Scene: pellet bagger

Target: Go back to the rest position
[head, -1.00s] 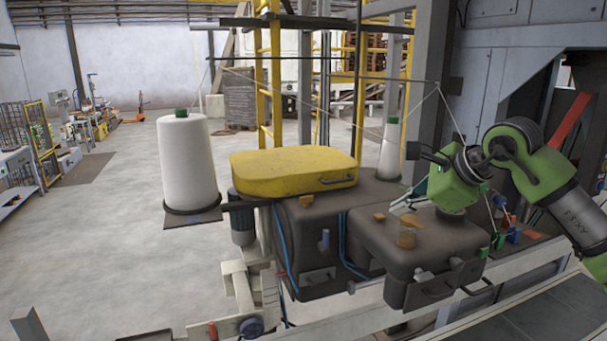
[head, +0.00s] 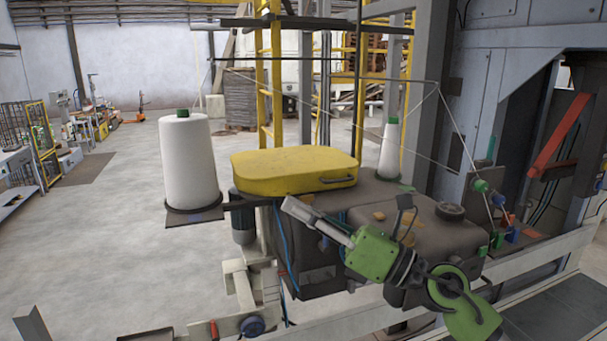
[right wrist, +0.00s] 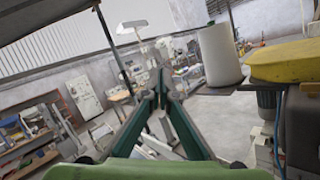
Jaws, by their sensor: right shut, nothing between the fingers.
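My right gripper (head: 289,205) is in front of the sewing machine in the head view, its arm coming in from the lower right. Its fingers point up and left, near the front of the yellow cover (head: 292,168). In the right wrist view the dark green fingertips (right wrist: 161,90) meet with nothing between them. The gripper hides part of the dark machine body (head: 440,228). My left gripper is not in view.
A large white thread cone (head: 188,160) stands on a plate left of the yellow cover, and a smaller cone (head: 390,150) stands behind the machine. Thin threads run above. A pale rail (head: 540,252) crosses in front. Open floor (head: 110,240) lies left.

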